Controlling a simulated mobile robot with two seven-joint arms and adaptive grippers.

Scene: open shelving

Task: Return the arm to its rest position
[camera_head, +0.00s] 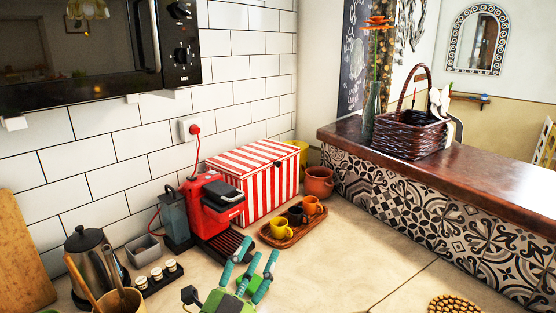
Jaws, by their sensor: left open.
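My left gripper (247,268) shows at the bottom middle of the head view, green and teal with dark joints. Its fingers point up and are spread apart, with nothing between them. It is in front of the red coffee machine (214,205) and left of the wooden tray (270,237). In the picture its fingers overlap the front of the machine's dark drip tray; I cannot tell whether they touch it. The rest of the arm is cut off by the bottom edge. My right gripper is not in view.
A yellow cup (281,229) and other cups stand on the tray. A red-striped box (250,180) and a terracotta pot (318,181) stand behind. A kettle (92,262) and utensil holder (122,300) are at left.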

